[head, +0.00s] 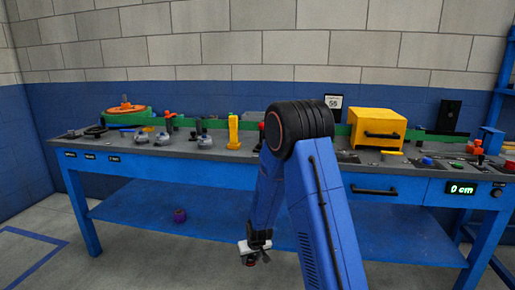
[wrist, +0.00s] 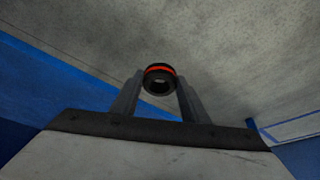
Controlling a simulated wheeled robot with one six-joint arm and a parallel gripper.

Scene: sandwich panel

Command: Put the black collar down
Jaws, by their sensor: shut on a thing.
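The black collar (wrist: 160,79) is a short black ring with a red band and a hole through it. In the wrist view it sits between the two fingertips of my gripper (wrist: 161,84), which is shut on it. In the head view my gripper (head: 255,260) hangs low in front of the bench's lower shelf, pointing down, with the small dark collar (head: 265,259) at its tip. The collar is held in the air with grey floor beyond it. Part of the bench is hidden behind my blue arm.
A blue workbench (head: 200,176) has a grey top crowded with tools, a yellow box (head: 377,128) and an orange wheel (head: 125,107). A display (head: 461,189) reads 0 cm. Open floor lies in front.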

